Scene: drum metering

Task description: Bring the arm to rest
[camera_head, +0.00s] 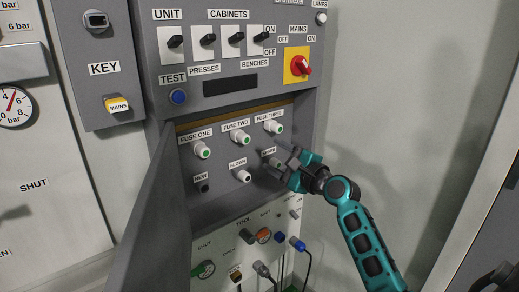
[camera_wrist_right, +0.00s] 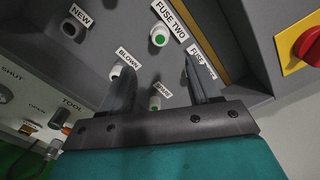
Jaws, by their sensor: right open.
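My right gripper (camera_head: 284,161) is in front of the fuse panel at its right side, by the spare fuse (camera_head: 273,162). In the right wrist view its two dark fingers (camera_wrist_right: 160,62) are apart, with nothing held between them. My teal right arm reaches in from the lower right. My left gripper is not in view.
Fuse one (camera_head: 202,150), fuse two (camera_head: 243,138) and fuse three (camera_head: 276,127) sit in the panel above. The open cabinet door (camera_head: 152,222) juts out at left. Hoses hang below (camera_head: 304,258). The wall at right (camera_head: 390,110) is clear.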

